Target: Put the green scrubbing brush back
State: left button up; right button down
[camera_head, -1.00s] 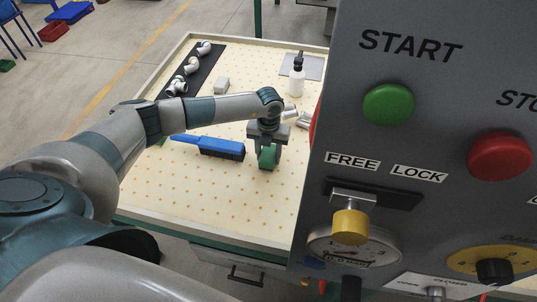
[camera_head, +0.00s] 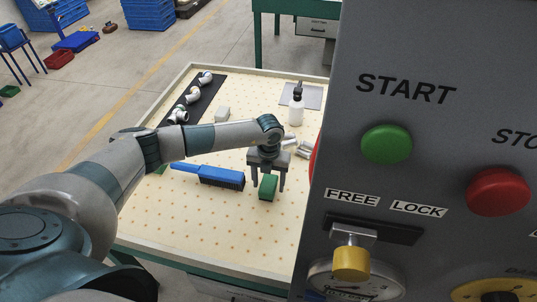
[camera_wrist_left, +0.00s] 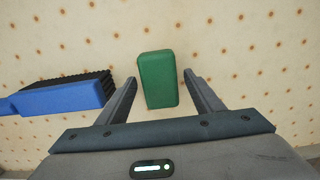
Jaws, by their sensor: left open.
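The green scrubbing brush (camera_head: 268,187) lies on the pegboard-like table top, just right of the blue brush's bristle end. It also shows in the left wrist view (camera_wrist_left: 158,80), upright in the picture between the two fingers, with a gap on each side. My left gripper (camera_head: 267,188) is open above and around the brush, fingers pointing down; in the left wrist view its open fingers (camera_wrist_left: 160,92) touch nothing. My right gripper is not in view.
A blue long-handled brush (camera_head: 215,177) lies close left of the green one. A grey control panel (camera_head: 440,150) blocks the right side.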

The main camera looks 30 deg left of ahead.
aim_at(269, 184)
pick_arm(q)
jog(key=r+b, duration=0.2)
jog(key=r, duration=0.1)
jog(key=shift+s+r+b, duration=0.2)
jog(key=shift+r+b, duration=0.05)
jog(key=shift+b, duration=0.1)
notch_tip(269, 184, up, 13)
jog(key=b, duration=0.4)
jog(key=shift+d, duration=0.1)
dwell(2.2)
